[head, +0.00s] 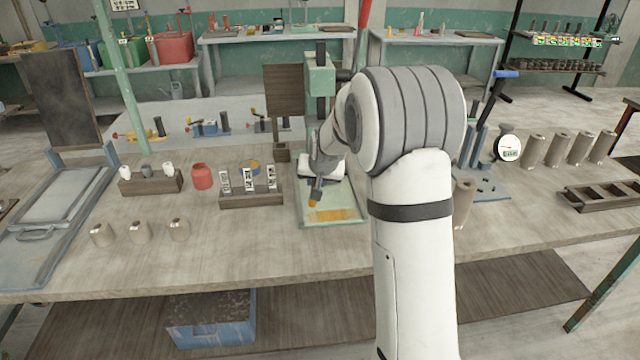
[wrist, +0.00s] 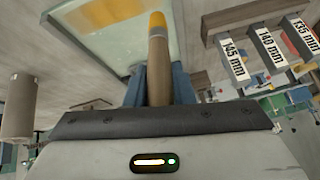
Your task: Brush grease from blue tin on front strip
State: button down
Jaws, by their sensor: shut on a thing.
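My gripper (head: 316,188) is shut on a brush and holds it over the pale plate (head: 345,190) of the green stand. In the wrist view my gripper (wrist: 158,88) has its blue fingers either side of the brush's brown handle (wrist: 158,75). The brush tip (head: 312,204) is orange-yellow and points down near the plate's front left; I cannot tell whether it touches. An orange-yellow strip (head: 335,215) lies across the plate's front, and also shows in the wrist view (wrist: 98,12). A blue-rimmed tin with orange inside (head: 249,165) stands left of the plate, partly hidden behind labelled blocks.
The labelled blocks (head: 248,180) stand in a dark holder left of the plate. A red jar (head: 202,176) and a wooden rack (head: 150,182) are further left. The front middle of the bench is clear.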

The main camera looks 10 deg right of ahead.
jog(key=shift+r+p, duration=0.75)
jog(key=shift+r, duration=1.1)
